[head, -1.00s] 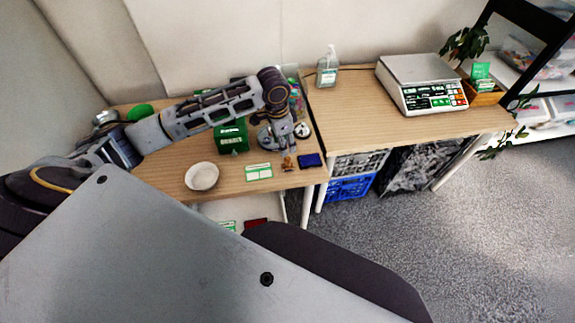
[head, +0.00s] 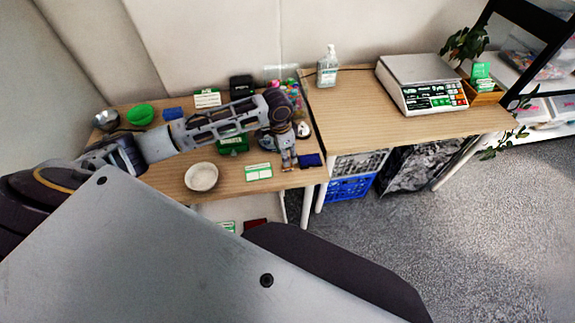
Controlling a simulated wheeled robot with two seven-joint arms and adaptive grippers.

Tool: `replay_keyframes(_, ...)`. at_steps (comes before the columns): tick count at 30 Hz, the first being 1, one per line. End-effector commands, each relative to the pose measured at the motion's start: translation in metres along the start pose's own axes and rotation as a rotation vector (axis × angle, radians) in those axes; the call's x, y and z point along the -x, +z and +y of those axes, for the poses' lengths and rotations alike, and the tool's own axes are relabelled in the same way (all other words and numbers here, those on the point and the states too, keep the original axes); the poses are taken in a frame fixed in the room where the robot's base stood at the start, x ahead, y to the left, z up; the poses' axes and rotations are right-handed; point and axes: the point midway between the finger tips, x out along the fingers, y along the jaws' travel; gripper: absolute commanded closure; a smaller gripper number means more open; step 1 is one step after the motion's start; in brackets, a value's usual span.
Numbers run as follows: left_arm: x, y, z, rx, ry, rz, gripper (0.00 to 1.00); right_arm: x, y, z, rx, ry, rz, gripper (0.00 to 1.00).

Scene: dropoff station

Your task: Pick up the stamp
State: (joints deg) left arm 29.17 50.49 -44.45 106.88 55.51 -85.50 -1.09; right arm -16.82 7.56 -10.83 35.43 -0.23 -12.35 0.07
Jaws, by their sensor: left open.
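My left gripper (head: 289,163) points down at the front right of the left table, right over the spot of the small brown stamp. The gripper is open. The stamp is almost wholly hidden behind the fingers, so I cannot tell whether they touch it or stand around it. A dark blue pad (head: 310,160) lies just right of the gripper. My right gripper is not in view.
A white-green card (head: 258,172) and a white bowl (head: 201,177) lie left of the gripper. A green box (head: 233,146) stands partly behind my arm. A green bowl (head: 140,114) is at the back left. The right table (head: 345,120) holds a scale (head: 422,84) and a sanitizer bottle (head: 327,68).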

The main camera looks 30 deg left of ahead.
Motion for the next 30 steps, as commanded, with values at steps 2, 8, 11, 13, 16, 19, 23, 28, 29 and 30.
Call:
replay_keyframes(2, -0.005, 0.001, 0.0, 0.0, 0.001, -0.002, 0.52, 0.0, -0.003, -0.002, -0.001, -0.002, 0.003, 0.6)
replay_keyframes(8, -0.026, 0.002, 0.001, 0.0, 0.002, -0.003, 0.52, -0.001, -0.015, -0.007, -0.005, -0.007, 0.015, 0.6)
replay_keyframes(11, -0.037, 0.002, 0.0, 0.0, 0.002, -0.001, 0.52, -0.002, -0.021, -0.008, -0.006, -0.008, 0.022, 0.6)
replay_keyframes(13, -0.044, 0.002, 0.0, 0.0, 0.001, -0.002, 0.52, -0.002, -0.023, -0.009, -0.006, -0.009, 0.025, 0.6)
replay_keyframes(16, -0.049, 0.002, 0.0, -0.001, 0.0, -0.002, 0.52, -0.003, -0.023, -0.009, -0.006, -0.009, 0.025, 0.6)
replay_keyframes(19, -0.051, 0.002, 0.0, -0.001, 0.0, -0.001, 0.52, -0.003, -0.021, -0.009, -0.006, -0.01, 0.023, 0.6)
replay_keyframes(23, -0.05, 0.002, 0.0, -0.001, 0.0, -0.001, 0.52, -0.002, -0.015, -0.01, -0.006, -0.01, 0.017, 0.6)
replay_keyframes(28, -0.05, 0.002, 0.0, -0.001, 0.0, -0.001, 0.52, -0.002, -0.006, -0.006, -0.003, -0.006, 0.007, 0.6)
replay_keyframes(29, -0.05, 0.002, 0.0, -0.001, 0.0, -0.001, 0.52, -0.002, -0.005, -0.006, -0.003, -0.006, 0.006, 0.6)
replay_keyframes(30, -0.05, 0.002, 0.0, -0.001, 0.0, -0.001, 0.52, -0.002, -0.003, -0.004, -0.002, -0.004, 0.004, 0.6)
